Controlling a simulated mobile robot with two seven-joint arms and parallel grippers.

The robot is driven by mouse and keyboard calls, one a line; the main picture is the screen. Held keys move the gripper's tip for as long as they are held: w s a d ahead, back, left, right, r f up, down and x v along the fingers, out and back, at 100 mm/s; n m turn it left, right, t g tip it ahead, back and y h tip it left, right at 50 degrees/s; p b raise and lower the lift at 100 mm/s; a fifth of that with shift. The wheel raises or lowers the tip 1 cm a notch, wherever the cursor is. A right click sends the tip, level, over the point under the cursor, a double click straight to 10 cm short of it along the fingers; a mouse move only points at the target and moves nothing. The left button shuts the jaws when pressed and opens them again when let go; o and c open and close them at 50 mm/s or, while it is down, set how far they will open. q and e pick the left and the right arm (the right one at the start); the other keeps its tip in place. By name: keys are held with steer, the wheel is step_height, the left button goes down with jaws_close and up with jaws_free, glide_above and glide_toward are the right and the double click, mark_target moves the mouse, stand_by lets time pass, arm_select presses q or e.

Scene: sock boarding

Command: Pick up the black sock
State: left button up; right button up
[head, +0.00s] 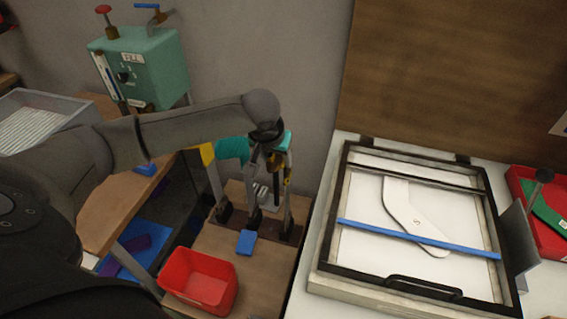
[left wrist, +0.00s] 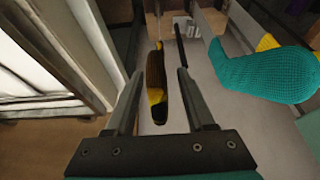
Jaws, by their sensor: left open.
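The black sock (left wrist: 155,72), with yellow patches, hangs narrow and upright in the left wrist view. It appears between the two finger lines of my left gripper (left wrist: 161,74), which is open and holds nothing. I cannot tell whether the fingers reach far enough to be around it. In the head view my left gripper (head: 272,150) is over the stand with upright posts, and the black sock is mostly hidden there; a yellow patch shows beside the gripper. A teal sock (left wrist: 262,74) is to the right in the wrist view and also shows in the head view (head: 232,149). My right gripper is out of view.
A red bin (head: 183,286) and a small blue block (head: 246,243) are in front of the stand. A framed press (head: 330,262) with a white sock-shaped board (head: 402,208) lies right. A red tray (head: 517,183) is far right. A green machine (head: 150,65) stands back left.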

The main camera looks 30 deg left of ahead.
arm_select(q)
steer(key=shift+w+f, duration=0.15)
steer(key=shift+f, duration=0.25)
jaws_close()
